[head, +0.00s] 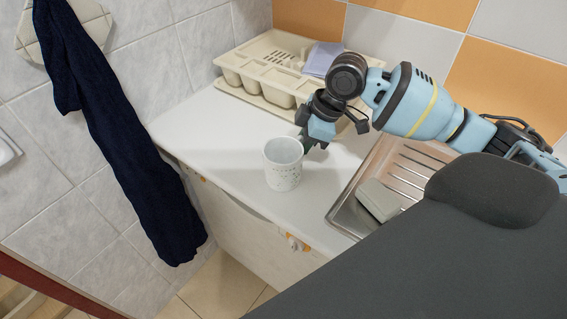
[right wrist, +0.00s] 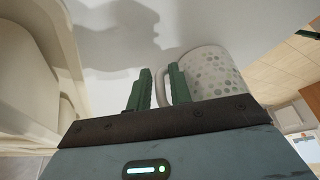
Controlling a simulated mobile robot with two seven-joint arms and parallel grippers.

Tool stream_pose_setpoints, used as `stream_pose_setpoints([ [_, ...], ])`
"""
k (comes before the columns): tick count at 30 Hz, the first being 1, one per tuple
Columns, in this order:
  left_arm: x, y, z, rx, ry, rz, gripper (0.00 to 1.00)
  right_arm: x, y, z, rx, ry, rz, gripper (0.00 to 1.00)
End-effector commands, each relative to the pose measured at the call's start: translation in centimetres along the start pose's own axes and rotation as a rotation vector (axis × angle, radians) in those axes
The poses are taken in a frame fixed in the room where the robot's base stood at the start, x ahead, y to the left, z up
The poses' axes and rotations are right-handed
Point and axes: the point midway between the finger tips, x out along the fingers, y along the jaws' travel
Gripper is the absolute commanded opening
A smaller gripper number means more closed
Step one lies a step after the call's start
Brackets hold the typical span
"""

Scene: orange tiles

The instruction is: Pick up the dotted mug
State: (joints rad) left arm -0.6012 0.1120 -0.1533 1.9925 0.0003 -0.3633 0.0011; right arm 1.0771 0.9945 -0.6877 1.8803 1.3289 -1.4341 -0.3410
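The dotted mug (head: 283,165) is white with small grey dots. It stands upright on the white counter in the head view, near the counter's front edge. My right gripper (head: 307,145) is at its right side, angled down. In the right wrist view, the mug (right wrist: 212,73) is just right of the green fingers of my right gripper (right wrist: 159,72). The fingers are apart, and the mug's handle (right wrist: 161,88) shows in the gap, close to the right finger. Whether a finger touches it cannot be told. My left gripper is not in view.
A cream dish rack (head: 277,84) with a lilac cloth (head: 322,58) stands behind the mug. A metal sink (head: 405,168) with a pale block (head: 378,200) is to the right. A dark blue towel (head: 125,130) hangs at left. The counter left of the mug is clear.

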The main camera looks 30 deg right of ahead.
Motion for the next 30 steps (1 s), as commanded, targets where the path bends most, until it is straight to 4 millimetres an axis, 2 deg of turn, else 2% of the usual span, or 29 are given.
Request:
stream_pose_setpoints([
  [7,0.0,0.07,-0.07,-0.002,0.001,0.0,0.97,0.36,0.02,-0.02,-0.001,0.0,0.002,0.21],
  [12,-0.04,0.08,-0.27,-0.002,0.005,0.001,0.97,0.35,0.02,0.0,-0.001,0.0,0.002,0.0],
  [30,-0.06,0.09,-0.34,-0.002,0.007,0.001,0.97,-0.25,0.05,-0.3,-0.001,0.003,0.003,0.0],
])
